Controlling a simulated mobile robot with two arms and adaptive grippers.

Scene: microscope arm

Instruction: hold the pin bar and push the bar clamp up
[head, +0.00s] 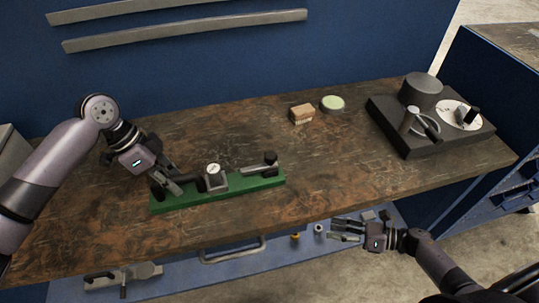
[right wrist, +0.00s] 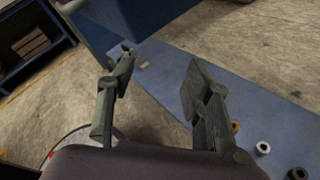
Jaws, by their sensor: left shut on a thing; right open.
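A long green bar (head: 225,188) lies near the front left of the wooden bench. It carries a grey block with a round white dial (head: 213,176) in the middle and a grey arm with a black knob (head: 262,166) at its right end. Which of these parts is the pin bar and which the bar clamp is not clear. My left gripper (head: 172,187) is at the bar's left end, shut on a dark part there; its fingers hide much of that part. My right gripper (head: 346,230) is open and empty, in front of and below the bench edge; it also shows in the right wrist view (right wrist: 155,85).
A wooden brush (head: 302,114) and a round tin with a pale green top (head: 332,103) stand at the back. A dark base (head: 405,135) with a cylinder and levers sits at the right. Below is a blue shelf (head: 215,272) with small rings. The bench's middle is clear.

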